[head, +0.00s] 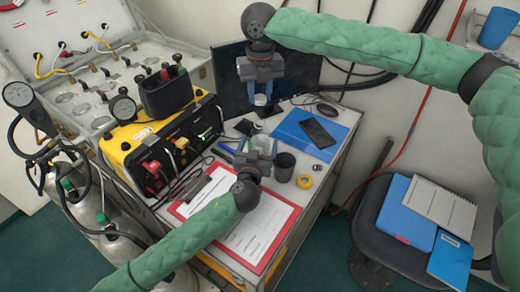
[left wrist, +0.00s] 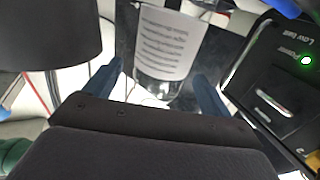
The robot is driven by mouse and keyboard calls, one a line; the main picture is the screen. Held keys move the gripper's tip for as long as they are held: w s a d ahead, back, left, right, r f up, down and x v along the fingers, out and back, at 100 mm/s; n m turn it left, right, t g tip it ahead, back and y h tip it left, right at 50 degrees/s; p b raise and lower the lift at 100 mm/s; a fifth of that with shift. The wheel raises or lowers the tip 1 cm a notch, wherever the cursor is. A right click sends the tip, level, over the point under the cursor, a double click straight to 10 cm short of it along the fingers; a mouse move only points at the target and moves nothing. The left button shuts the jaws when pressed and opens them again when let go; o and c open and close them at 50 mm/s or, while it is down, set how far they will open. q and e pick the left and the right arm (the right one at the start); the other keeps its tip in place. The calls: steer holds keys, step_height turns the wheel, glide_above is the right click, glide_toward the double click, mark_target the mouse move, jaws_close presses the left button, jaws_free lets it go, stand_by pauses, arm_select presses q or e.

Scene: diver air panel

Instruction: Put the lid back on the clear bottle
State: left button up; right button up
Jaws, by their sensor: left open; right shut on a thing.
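The clear bottle (head: 262,143) stands upright on the cabinet top. In the left wrist view the bottle, with a white printed label (left wrist: 165,45), lies between the two blue fingers. My left gripper (head: 250,152) is open there, with a finger on either side of the bottle; it also shows in the left wrist view (left wrist: 163,85). My right gripper (head: 261,92) is shut on a small pale lid (head: 260,100). It holds the lid above and behind the bottle, apart from it. The bottle's lower part is partly hidden in the head view.
A dark cup (head: 285,166) stands just right of the bottle, with a yellow ring (head: 304,181) beside it. A red-edged clipboard (head: 268,226) lies in front. A yellow-black case (head: 150,150) stands left. A phone (head: 318,132) lies on a blue folder (head: 293,130) behind right.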

arm_select(q)
steer(key=shift+w+d, duration=0.2)
steer(key=shift+w, duration=0.95)
steer(key=shift+w+d, duration=0.2)
steer(key=shift+w, duration=0.9)
steer(key=c, duration=1.4)
steer(key=shift+c, duration=0.3)
arm_select(e)
glide_above(260, 121)
steer(key=shift+f, duration=2.5)
steer(key=shift+f, duration=0.1)
steer(key=shift+f, duration=0.75)
steer(key=shift+f, duration=0.55)
